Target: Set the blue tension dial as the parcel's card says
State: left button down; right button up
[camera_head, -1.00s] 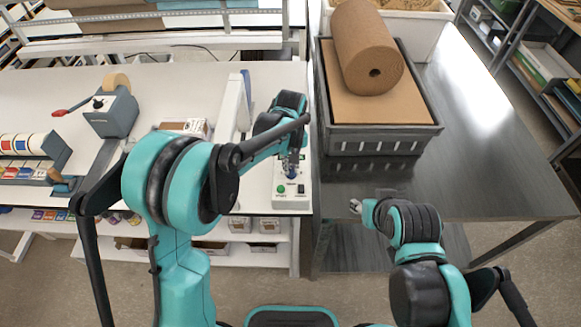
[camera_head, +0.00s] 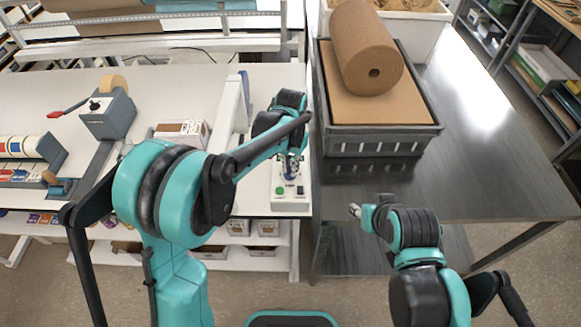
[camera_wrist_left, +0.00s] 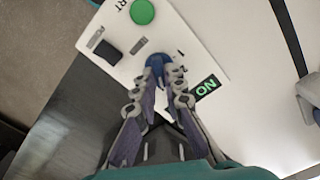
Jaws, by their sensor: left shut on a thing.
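The blue tension dial (camera_wrist_left: 158,64) sits on a white control panel (camera_wrist_left: 185,40), which also shows at the bench's right end in the head view (camera_head: 291,202). My left gripper (camera_wrist_left: 157,82) is shut on the dial, with a fingertip on each side of it. In the head view the left gripper (camera_head: 291,170) reaches down over the panel and hides much of the dial. Small scale marks beside the dial are partly covered. A white and brown box (camera_head: 182,131) lies on the bench; no card is readable. My right gripper (camera_head: 355,210) is away from the panel, too small to judge.
The panel has a green button (camera_wrist_left: 142,12), a black switch (camera_wrist_left: 108,52) and a green ON label (camera_wrist_left: 207,88). A dark crate (camera_head: 380,142) with a brown paper roll (camera_head: 365,50) stands on the dark table right of the bench. A tape dispenser (camera_head: 108,115) stands left.

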pick_arm(q)
jog(key=shift+m, duration=0.6)
jog(key=c, duration=1.6)
grip_release()
jog(key=shift+r, duration=0.1)
notch_tip(320, 180, up, 12)
